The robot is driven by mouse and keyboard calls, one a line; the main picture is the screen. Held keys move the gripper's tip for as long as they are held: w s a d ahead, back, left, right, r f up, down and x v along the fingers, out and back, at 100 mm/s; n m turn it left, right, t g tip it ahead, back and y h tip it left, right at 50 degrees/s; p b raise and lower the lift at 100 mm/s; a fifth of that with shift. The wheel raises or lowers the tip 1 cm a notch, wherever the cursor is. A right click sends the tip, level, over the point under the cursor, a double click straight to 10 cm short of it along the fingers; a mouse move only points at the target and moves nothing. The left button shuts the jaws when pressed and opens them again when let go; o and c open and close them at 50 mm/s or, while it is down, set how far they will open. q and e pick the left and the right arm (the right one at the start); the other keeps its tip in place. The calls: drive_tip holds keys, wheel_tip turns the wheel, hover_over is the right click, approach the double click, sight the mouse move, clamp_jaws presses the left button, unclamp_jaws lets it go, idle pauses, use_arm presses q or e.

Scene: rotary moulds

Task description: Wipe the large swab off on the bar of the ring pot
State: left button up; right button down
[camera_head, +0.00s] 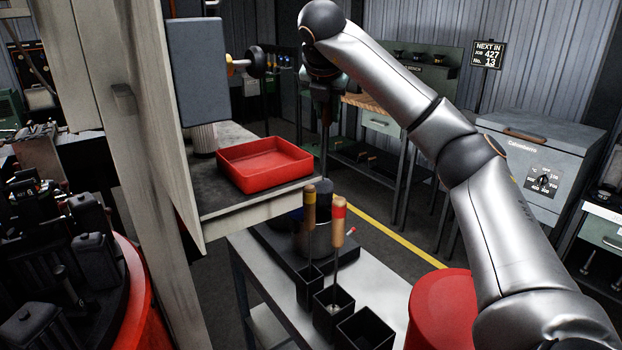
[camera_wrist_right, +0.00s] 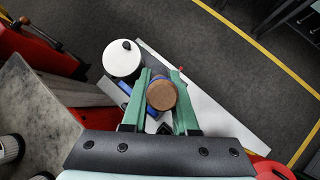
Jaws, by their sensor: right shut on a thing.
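My right gripper (camera_head: 325,92) hangs above the narrow bench in the head view, its fingers small and dark there. In the right wrist view its green fingers (camera_wrist_right: 160,105) are shut on the swab's round wooden handle end (camera_wrist_right: 161,95). In the head view a thin dark shaft (camera_head: 325,135) runs down from the gripper toward a dark pot (camera_head: 318,190), partly hidden behind the standing swabs. Whether the swab head touches the pot's bar cannot be seen. A white lid with a black knob (camera_wrist_right: 122,58) shows beside the fingers in the wrist view. My left gripper is not in view.
Two wooden-handled swabs, one blue-and-yellow banded (camera_head: 310,210), one red-and-yellow banded (camera_head: 338,225), stand in black square holders. The front holder (camera_head: 366,330) looks empty. A red tray (camera_head: 264,164) sits on the ledge. A red drum (camera_head: 440,308) stands right of the bench.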

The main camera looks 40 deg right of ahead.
drive_tip(key=shift+s+f+b, duration=0.35)
drive_tip(key=shift+s+b, duration=0.05)
drive_tip(key=shift+b, duration=0.1)
drive_tip(key=shift+s+r+p, duration=0.2)
drive_tip(key=shift+r+p, duration=0.2)
drive_tip(key=shift+p, duration=0.05)
drive_tip(key=shift+w+p, duration=0.55)
drive_tip(key=shift+w, duration=0.1)
drive_tip(key=shift+w+f, duration=0.1)
drive_tip(key=shift+f, duration=0.05)
idle(0.4)
